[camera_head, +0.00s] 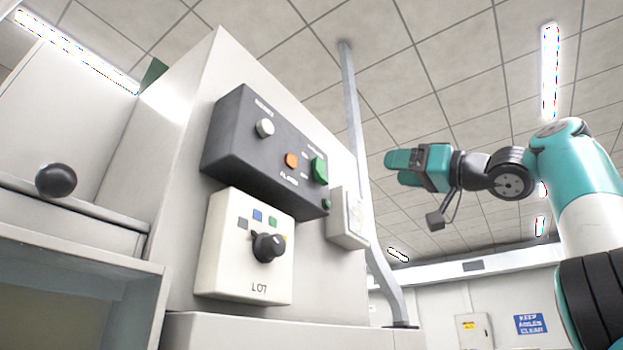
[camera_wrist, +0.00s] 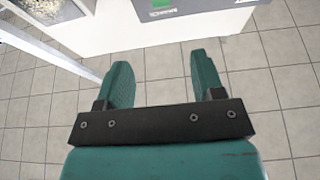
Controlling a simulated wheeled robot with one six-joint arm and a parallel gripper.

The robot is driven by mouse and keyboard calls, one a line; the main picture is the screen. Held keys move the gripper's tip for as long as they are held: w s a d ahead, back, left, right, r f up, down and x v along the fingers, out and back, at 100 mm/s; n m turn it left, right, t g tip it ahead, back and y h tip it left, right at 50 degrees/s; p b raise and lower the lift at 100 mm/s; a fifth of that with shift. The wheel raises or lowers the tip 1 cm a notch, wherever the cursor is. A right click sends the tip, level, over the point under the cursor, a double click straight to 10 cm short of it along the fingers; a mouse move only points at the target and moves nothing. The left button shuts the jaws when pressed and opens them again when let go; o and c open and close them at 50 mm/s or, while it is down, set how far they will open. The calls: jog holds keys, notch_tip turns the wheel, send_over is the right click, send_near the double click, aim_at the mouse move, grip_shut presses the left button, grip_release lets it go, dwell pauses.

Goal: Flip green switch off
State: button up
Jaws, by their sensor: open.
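The green switch (camera_head: 320,170) is on the right part of a dark control box (camera_head: 226,150) fixed to the white machine. Whether it is set on or off cannot be told. In the wrist view a green square (camera_wrist: 161,8), probably this switch, shows at the top edge on a dark panel, cut off by the frame. My gripper (camera_head: 396,168) is in the air to the right of the box, pointing left towards it and apart from it. Its two teal fingers (camera_wrist: 160,75) are spread with nothing between them.
The box also carries a white button (camera_head: 265,128) and an orange button (camera_head: 291,160). Below it is a white box with a black knob (camera_head: 268,247). A grey pole (camera_head: 351,95) and a small white box (camera_head: 347,217) stand at the machine's right edge, near my gripper's side.

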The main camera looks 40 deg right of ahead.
jog(key=p, duration=1.2)
send_near(322, 166)
jog(key=x, duration=0.7)
jog(key=shift+s+r, duration=0.1)
jog(key=shift+s, duration=0.05)
jog(key=shift+x, duration=0.75)
